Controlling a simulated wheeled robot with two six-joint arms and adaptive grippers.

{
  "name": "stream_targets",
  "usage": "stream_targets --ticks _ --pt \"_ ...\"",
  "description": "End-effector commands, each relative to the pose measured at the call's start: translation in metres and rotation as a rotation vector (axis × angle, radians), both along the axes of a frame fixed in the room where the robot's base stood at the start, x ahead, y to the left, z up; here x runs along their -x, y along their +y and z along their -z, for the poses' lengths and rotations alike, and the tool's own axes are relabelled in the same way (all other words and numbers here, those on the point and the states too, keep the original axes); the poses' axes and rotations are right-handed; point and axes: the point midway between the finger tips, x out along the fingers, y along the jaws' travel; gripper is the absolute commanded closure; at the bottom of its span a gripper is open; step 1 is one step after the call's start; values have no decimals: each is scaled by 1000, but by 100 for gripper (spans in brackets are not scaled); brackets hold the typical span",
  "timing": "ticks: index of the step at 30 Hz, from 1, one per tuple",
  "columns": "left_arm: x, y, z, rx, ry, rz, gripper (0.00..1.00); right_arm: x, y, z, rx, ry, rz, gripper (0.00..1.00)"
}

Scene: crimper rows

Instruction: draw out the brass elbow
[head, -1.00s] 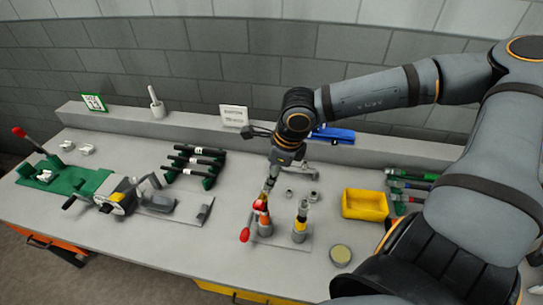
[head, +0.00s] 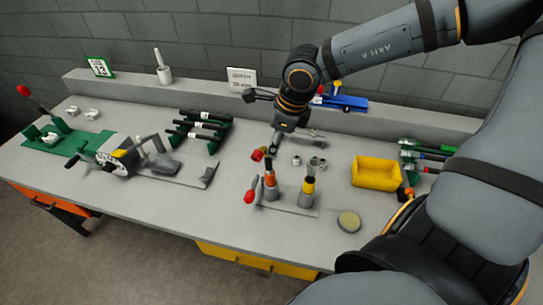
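My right gripper (head: 272,150) points down over the bench, just above a grey-based post with an orange-red band (head: 270,182). A small red piece (head: 257,155) is at its fingertips, on their left side. I cannot tell whether the fingers hold it or only touch it. The finger gap is too small to read. A second post with a yellow band (head: 308,187) stands to the right on the same grey plate. A red ball knob (head: 249,196) is at the plate's left. I cannot pick out a brass elbow for certain. My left gripper is out of view.
A yellow bin (head: 377,173) and a round tin (head: 348,221) are to the right. Small grey fittings (head: 314,162) lie behind the posts. A black rack (head: 200,130), a green-based tool (head: 68,140) and a geared tool (head: 125,158) are left. A blue tool (head: 342,102) is on the back ledge.

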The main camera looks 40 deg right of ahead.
Motion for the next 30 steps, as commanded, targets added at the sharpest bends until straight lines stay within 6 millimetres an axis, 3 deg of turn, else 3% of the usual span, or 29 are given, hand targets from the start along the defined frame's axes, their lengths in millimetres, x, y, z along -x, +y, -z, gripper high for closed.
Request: stream_targets --ticks 1,9,23,30 --pt "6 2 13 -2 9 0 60 -2 0 14 4 3 0 53" --pt "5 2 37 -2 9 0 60 -10 2 42 1 2 0 53" --pt "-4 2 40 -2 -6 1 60 -14 3 47 0 -1 1 53" --pt "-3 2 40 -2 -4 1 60 -13 3 47 -1 -1 1 84"
